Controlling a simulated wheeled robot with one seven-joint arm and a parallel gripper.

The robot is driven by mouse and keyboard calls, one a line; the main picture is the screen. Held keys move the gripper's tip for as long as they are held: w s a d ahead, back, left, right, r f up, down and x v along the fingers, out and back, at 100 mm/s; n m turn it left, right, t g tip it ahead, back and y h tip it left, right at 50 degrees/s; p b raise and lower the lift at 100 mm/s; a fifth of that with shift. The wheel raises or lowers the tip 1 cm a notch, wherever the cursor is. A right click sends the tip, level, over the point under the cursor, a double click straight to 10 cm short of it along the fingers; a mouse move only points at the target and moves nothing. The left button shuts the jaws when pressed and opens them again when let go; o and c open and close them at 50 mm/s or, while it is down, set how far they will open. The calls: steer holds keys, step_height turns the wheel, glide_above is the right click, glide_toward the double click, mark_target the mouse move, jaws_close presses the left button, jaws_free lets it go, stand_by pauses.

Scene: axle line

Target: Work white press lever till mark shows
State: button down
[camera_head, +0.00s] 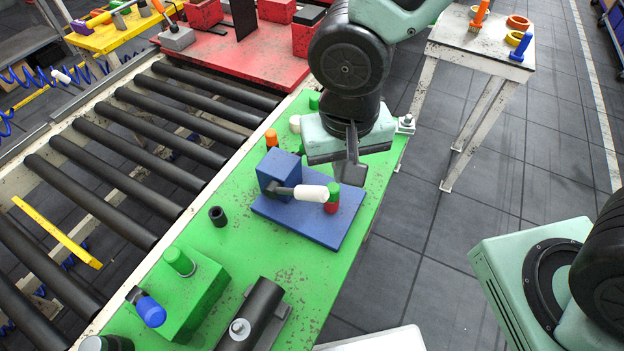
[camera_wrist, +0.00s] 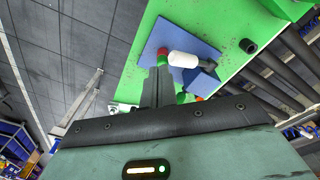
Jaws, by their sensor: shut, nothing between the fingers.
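The press is a blue base plate (camera_head: 318,225) with a blue block (camera_head: 279,172) on the green table. Its lever has a dark arm and a white handle (camera_head: 311,193) that lies about level, its tip by a small post with a green top and red lower part (camera_head: 332,197). My gripper (camera_head: 350,178) is shut and empty, above the far right part of the plate and apart from the handle. In the wrist view the white handle (camera_wrist: 183,59), the blue block (camera_wrist: 201,80) and the red piece (camera_wrist: 163,52) show beyond the shut fingers (camera_wrist: 157,88). I cannot make out a mark.
A green box (camera_head: 190,290) with a blue-capped lever and a dark clamp-like block (camera_head: 255,315) stand nearer on the green table (camera_head: 225,250). A black cup (camera_head: 217,216) stands left of the press. A roller conveyor (camera_head: 110,165) runs along the left; open floor lies right.

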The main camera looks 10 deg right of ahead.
mark_target(311, 192)
steer(key=w+a+f+m+p, duration=0.3)
steer(key=a+m+p, duration=0.1)
steer(key=m+p, duration=0.1)
steer(key=shift+w+a+f+m+p, duration=0.15)
steer(key=shift+w+a+m+p, duration=0.2)
steer(key=shift+m, duration=0.45)
steer(key=shift+d, duration=0.1)
steer(key=shift+w+d+f+b, duration=0.1)
steer(key=shift+w+f+b, duration=0.1)
steer(key=shift+f+b, duration=1.2)
steer(key=shift+w+d+f+b, duration=0.15)
steer(key=shift+f+b, duration=0.4)
steer(key=shift+f, duration=1.55)
steer(key=shift+a, duration=0.1)
